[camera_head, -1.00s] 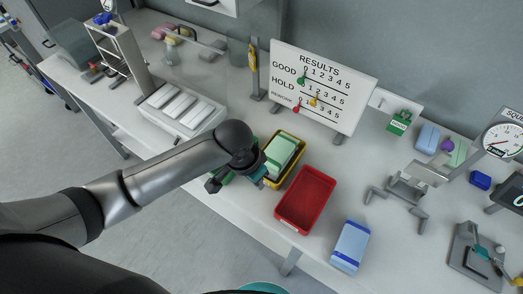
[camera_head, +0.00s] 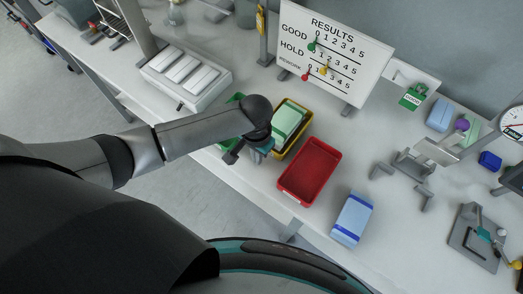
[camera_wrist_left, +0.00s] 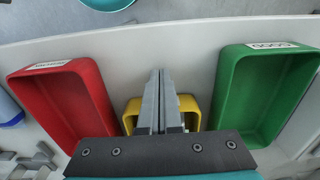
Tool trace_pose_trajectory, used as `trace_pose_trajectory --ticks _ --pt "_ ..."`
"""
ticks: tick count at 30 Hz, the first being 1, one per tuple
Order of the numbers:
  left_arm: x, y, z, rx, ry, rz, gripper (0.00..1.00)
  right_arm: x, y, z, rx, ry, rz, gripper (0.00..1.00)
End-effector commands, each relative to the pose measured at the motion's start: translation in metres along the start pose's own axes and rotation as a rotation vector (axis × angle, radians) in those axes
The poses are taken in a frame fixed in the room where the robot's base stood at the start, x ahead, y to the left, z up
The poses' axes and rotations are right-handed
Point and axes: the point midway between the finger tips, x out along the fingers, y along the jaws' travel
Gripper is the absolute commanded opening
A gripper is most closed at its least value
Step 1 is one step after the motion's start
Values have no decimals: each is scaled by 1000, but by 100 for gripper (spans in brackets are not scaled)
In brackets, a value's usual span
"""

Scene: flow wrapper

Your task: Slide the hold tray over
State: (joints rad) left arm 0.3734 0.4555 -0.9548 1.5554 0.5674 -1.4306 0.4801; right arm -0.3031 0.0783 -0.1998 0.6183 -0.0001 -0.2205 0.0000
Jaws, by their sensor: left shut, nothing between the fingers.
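The yellow tray (camera_head: 302,138), which I take as the hold tray, stands on the bench between the red and green trays. Pale green packs (camera_head: 288,121) lie in it. My left gripper (camera_wrist_left: 159,80) is shut and empty, its fingers together at the yellow tray (camera_wrist_left: 190,110) in the left wrist view. They cover the tray's middle there; I cannot tell whether they touch it. In the head view my left wrist (camera_head: 258,120) is just left of the yellow tray and hides its fingertips. My right gripper is not in view.
The red tray (camera_head: 333,160) is close beside the yellow one. The green tray (camera_wrist_left: 233,110), labelled GOOD, is on the other side, mostly behind my arm in the head view. A results board (camera_head: 345,45) stands behind. A blue-and-white pack (camera_head: 352,215) lies right of the red tray.

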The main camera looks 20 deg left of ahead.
Motion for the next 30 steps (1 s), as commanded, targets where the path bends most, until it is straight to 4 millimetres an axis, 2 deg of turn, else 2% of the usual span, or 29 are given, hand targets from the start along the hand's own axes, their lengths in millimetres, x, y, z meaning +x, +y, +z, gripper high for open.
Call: trace_pose_trajectory --ticks 6,20,30 --pt "0 0 -18 1 -3 0 0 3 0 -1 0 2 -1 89" --pt "0 0 -23 1 -3 0 0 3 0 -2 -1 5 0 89" --pt "0 1 -56 1 -4 1 0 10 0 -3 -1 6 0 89"
